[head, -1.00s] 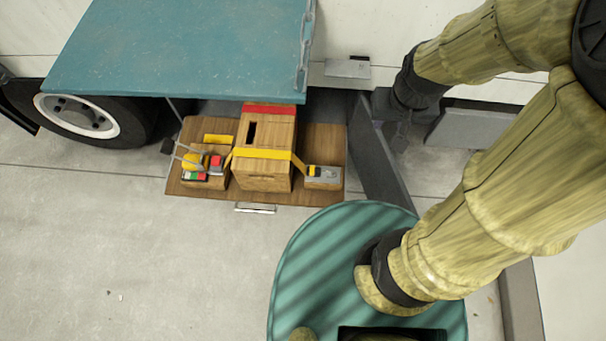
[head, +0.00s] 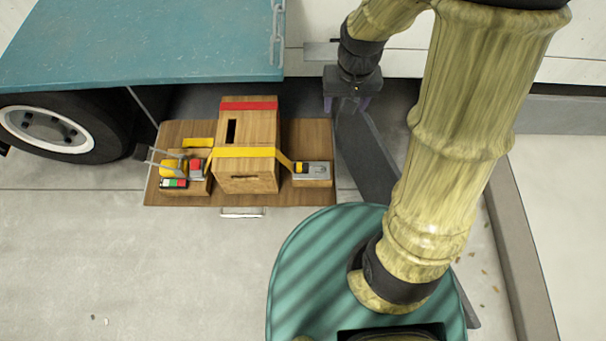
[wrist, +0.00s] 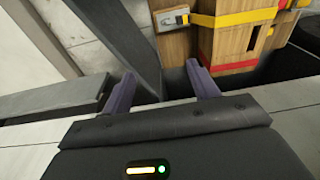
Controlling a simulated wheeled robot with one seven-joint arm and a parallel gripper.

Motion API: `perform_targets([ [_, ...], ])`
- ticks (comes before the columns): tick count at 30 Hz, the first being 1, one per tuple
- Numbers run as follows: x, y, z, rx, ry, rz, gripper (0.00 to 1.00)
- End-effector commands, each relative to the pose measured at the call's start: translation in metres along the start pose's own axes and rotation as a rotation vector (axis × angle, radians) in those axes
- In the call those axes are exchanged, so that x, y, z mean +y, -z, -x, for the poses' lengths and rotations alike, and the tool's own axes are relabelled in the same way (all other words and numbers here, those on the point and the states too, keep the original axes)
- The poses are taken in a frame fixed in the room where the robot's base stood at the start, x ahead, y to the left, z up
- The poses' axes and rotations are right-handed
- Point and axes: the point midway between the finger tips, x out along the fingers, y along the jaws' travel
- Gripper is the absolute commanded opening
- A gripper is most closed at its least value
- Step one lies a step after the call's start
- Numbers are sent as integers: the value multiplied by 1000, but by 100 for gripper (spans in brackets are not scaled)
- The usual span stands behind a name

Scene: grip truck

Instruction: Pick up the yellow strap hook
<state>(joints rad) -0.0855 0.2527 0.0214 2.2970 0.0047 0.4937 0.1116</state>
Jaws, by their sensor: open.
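A yellow strap (head: 243,152) runs across the front of a tall wooden box (head: 248,178). Its right end slopes down to a yellow-and-black hook (head: 301,168) at a grey metal plate on a small wooden block. In the wrist view the hook (wrist: 184,19) and plate show at the top, beyond the fingers. My gripper (head: 346,104) is open and empty, its purple fingers apart. In the head view it is above and right of the hook, clear of it. In the wrist view the gripper (wrist: 160,75) has nothing between its fingertips.
The wooden board (head: 275,195) also bears a left block with red, green and yellow parts (head: 185,170). A teal truck bed (head: 150,45) overhangs behind, with a chain (head: 277,35) at its corner. A dark slanted beam (head: 365,155) stands right of the board. Floor in front is clear.

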Motion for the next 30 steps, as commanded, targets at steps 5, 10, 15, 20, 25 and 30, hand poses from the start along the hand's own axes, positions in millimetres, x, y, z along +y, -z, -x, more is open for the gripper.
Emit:
perform_targets([
  [5,-27,25,-89,-78,2,-4,60],
  [10,-55,43,-160,-150,-3,-11,60],
  [15,-80,55,-225,-213,-11,-19,60],
  [20,-94,60,-251,-242,-17,-24,60],
  [25,-95,60,-250,-247,-18,-26,60],
  [30,-95,60,-250,-247,-18,-26,60],
])
